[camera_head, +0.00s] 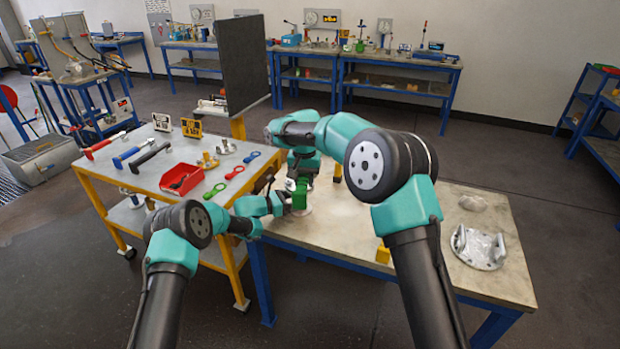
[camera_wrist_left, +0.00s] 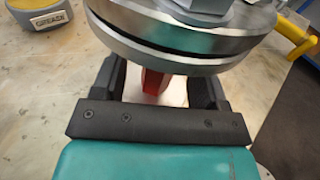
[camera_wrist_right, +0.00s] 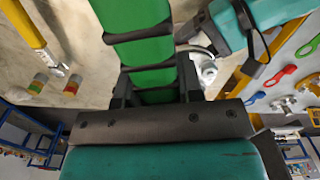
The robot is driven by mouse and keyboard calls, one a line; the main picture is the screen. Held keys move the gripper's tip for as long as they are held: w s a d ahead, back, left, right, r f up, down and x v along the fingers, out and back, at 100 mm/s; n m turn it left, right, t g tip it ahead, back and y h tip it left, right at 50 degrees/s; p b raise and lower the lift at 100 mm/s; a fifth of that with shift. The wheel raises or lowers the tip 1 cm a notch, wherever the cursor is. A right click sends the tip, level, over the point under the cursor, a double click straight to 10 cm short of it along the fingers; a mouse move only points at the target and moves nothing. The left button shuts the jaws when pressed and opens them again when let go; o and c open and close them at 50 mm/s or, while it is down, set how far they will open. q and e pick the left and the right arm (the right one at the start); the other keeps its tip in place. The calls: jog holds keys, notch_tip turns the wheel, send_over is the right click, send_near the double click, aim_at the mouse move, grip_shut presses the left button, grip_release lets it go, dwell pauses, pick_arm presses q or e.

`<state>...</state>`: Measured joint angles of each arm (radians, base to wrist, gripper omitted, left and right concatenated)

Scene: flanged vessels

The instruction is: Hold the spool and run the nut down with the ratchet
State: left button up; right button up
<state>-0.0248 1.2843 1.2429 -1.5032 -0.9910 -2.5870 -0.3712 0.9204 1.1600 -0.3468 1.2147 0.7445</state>
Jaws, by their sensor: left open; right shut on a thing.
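The ratchet's green handle (camera_wrist_right: 140,50) with black bands is gripped in my right gripper (camera_wrist_right: 155,88), which is shut on it. The green also shows in the head view (camera_head: 299,196), near the left end of the front bench. In the left wrist view, two steel flange discs (camera_wrist_left: 185,50) lie one above the other with a dark gap between them, and a grey metal part (camera_wrist_left: 205,8) sits on top. A red part (camera_wrist_left: 153,83), perhaps the spool's body, shows below them. My left gripper (camera_wrist_left: 157,88) is open, its fingers either side of the red part. The nut cannot be made out.
A side cart (camera_head: 150,190) holds several tools, a red bin (camera_head: 181,179) and coloured rings. A dark panel (camera_head: 232,65) stands behind.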

pick_arm(q)
jog(key=v, duration=1)
jog(key=shift+s+a, duration=0.1)
jog(key=shift+a, duration=0.2)
